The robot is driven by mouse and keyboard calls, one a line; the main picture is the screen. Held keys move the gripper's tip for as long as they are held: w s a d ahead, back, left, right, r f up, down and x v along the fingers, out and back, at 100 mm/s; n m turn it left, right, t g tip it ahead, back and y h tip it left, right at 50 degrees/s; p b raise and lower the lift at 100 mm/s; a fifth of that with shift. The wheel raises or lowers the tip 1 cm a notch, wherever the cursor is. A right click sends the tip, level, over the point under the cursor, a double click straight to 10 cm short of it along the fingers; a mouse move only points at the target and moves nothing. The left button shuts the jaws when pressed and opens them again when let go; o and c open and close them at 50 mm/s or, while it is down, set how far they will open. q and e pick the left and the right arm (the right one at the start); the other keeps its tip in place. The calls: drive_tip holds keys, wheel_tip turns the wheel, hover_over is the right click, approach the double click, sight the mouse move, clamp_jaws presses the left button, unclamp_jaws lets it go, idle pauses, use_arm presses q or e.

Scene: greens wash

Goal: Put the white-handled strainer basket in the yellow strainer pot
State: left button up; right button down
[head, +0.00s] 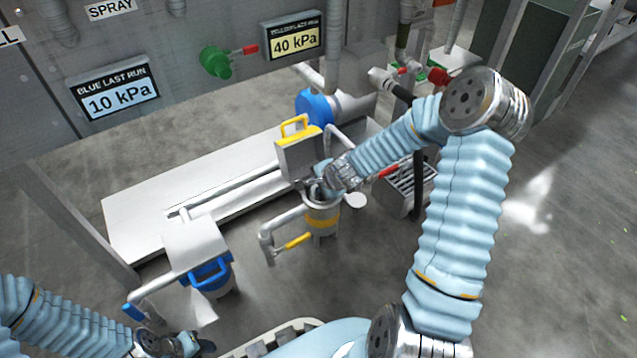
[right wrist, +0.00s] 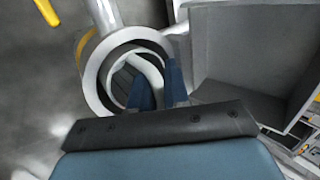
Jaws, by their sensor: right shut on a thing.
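The yellow strainer pot (head: 321,222) is a pale metal pot with a yellow band, standing near the middle of the head view. Its round pale rim (right wrist: 94,78) shows in the right wrist view. My right gripper (head: 318,188) is at the pot's mouth, and its blue fingers (right wrist: 158,84) are shut on the white handle (right wrist: 150,66) of the strainer basket. The dark basket (right wrist: 122,82) shows inside the ring of the rim; how deep it sits is hidden. My left gripper (head: 185,346) is low at the left, its jaws unclear.
A grey box-shaped hood with a yellow handle (head: 294,126) stands open close behind the pot. A yellow-handled valve (head: 298,241) juts out beside the yellow pot. Gauge signs (head: 293,41) hang on the back wall.

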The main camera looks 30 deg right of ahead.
drive_tip(key=shift+f, duration=0.6)
drive_tip(key=c, duration=1)
unclamp_jaws()
drive_tip(key=shift+c, duration=0.2)
drive_tip(key=a+p+v, duration=0.1)
drive_tip(key=p+v, duration=0.2)
drive_tip(key=v, duration=1.1)
drive_tip(key=s+a+f+n+g+y, duration=0.25)
drive_tip(key=s+a+f+n, duration=0.45)
drive_tip(key=a+f, duration=0.35)
drive_tip(key=s+a+f+n+g+y, duration=0.1)
drive_tip(key=s+a+f+n+g, duration=0.3)
drive_tip(key=s+a+f+n, duration=0.55)
wheel_tip(320, 180, up, 13)
drive_tip(key=w+m+p, duration=0.1)
drive_tip(key=w+p, duration=0.1)
drive_tip(key=p, duration=1.2)
